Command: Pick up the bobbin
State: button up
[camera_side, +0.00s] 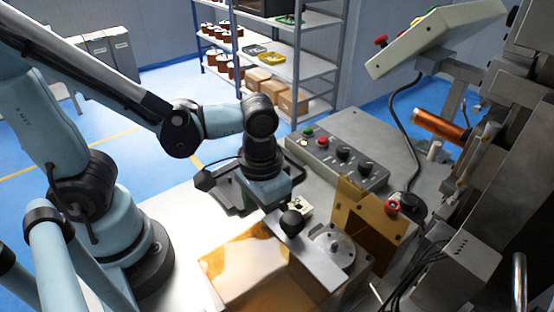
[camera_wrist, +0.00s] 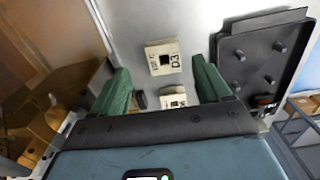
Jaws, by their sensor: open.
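My gripper (camera_wrist: 160,68) shows in the wrist view with its two green fingers spread apart and nothing between them in contact. A small cream-white block, likely the bobbin (camera_wrist: 162,56), lies on the grey surface beyond and between the fingertips, with dark marks on its face. A second similar pale block (camera_wrist: 173,97) lies closer, between the fingers and near the palm. In the side view my gripper's body hangs over the bench, and its fingers are mostly hidden. A pale block (camera_side: 301,206) shows just beside it there.
A dark tray with pegs (camera_wrist: 238,57) lies right of the fingers. In the side view a control box (camera_side: 338,150) stands behind my gripper. An amber guard (camera_side: 368,222), a round metal plate (camera_side: 334,250) and a black knob (camera_side: 291,222) are close by. A copper coil (camera_side: 440,127) sits on the machine.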

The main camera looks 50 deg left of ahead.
jog(key=f, duration=0.2)
jog(key=shift+w+a+f, duration=0.25)
jog(key=shift+w+f, duration=0.05)
jog(key=shift+f, duration=0.9)
jog(key=shift+c, duration=0.2)
jog(key=c, duration=1.1)
jog(key=shift+r, duration=0.15)
jog(key=shift+r, duration=4.9)
